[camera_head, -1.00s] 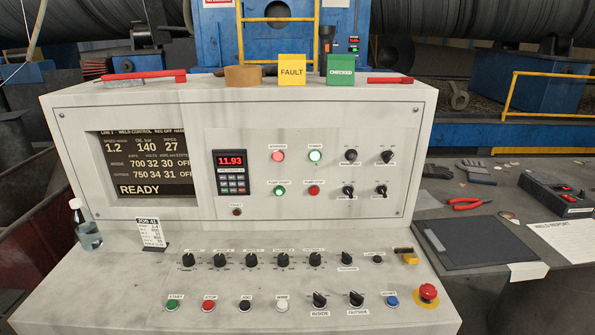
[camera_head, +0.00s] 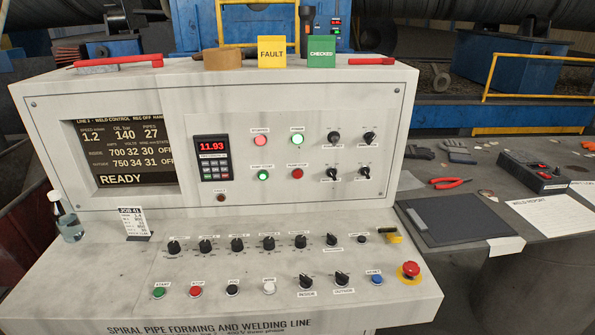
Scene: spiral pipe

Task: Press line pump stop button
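The line pump stop button appears to be the red round button (camera_head: 297,174) on the upright face of the white control console (camera_head: 110,235). Its small label is blurred. A lit green button (camera_head: 263,175), apparently pump start, sits just left of it. A pinkish-red lamp (camera_head: 260,141) and a bright green lamp (camera_head: 298,139) are above the pair. Neither of my grippers shows in the head view, and nothing covers the red button.
Black knobs (camera_head: 335,138) are right of the buttons. The sloped desk has a red stop button (camera_head: 197,291) and a red mushroom button (camera_head: 410,269). A bottle (camera_head: 66,220) and job card (camera_head: 133,223) stand at left. A side table with a black clipboard (camera_head: 460,218) is right.

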